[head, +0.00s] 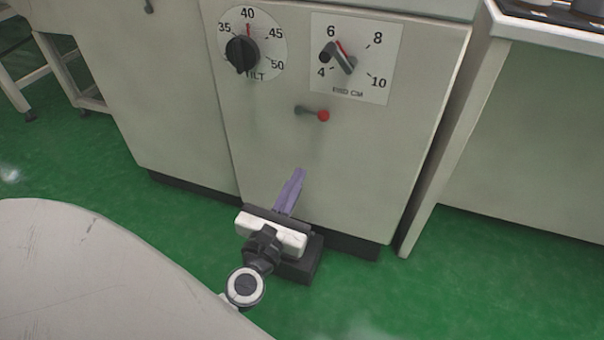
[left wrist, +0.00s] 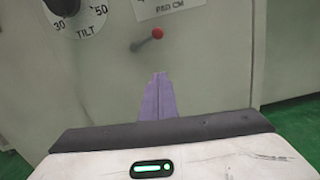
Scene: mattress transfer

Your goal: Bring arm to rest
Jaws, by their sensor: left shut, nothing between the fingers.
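My left gripper (head: 297,175) is in the lower middle of the head view, its purple fingers together and empty. They point at the front of a pale grey cabinet (head: 200,120), below a small lever with a red knob (head: 323,115). The fingers look apart from the lever. In the left wrist view the shut fingers (left wrist: 158,80) stand in the middle, with the red knob (left wrist: 157,33) above them. My right gripper is in neither view.
A tilt dial (head: 242,54) and a second dial (head: 338,60) marked in cm are on the cabinet above the lever. A counter (head: 550,34) stands at the right. Green floor (head: 350,290) is open in front of the cabinet. Table legs (head: 60,75) show at the upper left.

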